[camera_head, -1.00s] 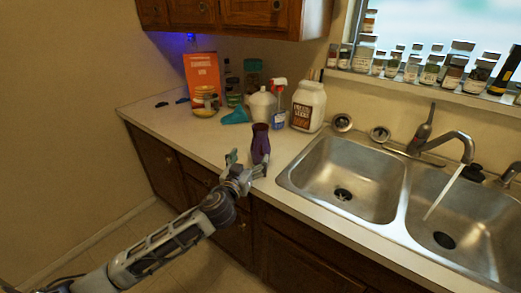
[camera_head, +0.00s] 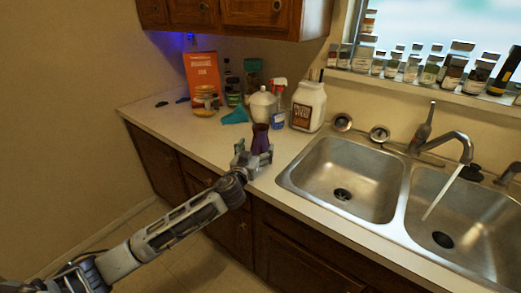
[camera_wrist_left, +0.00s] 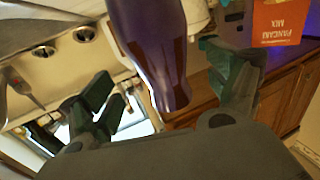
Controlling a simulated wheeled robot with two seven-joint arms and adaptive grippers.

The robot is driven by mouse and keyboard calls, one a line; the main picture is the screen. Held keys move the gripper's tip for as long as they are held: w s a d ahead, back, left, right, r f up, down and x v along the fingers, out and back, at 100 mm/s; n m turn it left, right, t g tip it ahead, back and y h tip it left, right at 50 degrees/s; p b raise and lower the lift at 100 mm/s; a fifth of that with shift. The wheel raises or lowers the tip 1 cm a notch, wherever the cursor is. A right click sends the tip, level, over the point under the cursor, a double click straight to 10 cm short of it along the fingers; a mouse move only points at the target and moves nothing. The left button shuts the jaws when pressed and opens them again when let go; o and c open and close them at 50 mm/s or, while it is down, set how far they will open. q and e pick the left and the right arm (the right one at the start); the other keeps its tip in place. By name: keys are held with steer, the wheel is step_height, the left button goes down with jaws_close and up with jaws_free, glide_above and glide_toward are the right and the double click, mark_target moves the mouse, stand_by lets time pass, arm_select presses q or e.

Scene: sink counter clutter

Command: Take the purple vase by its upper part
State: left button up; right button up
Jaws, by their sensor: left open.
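The purple vase (camera_head: 260,139) stands upright on the counter, left of the sink, with a brownish opening at its top. My left gripper (camera_head: 253,155) is at the vase's near side, and its fingers partly cover the vase's lower part. In the left wrist view the vase (camera_wrist_left: 155,50) lies between the two spread fingers of the left gripper (camera_wrist_left: 165,85). Gaps show between the vase and both fingers, so the gripper is open and holds nothing. My right gripper is in neither view.

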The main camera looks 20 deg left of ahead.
mark_target(258, 146)
arm_select(q)
steer(key=shift+w, duration=0.1)
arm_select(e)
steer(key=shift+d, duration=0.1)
arm_select(q)
steer(key=shift+w, duration=0.4)
steer(key=shift+w+f, duration=0.15)
steer(key=shift+w, duration=0.4)
steer(key=shift+w+f+p, duration=0.15)
steer(key=shift+w+p, duration=0.2)
steer(key=shift+w, duration=1.3)
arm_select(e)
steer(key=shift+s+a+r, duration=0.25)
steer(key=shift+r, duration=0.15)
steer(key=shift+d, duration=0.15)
arm_select(q)
steer(key=shift+c, duration=0.5)
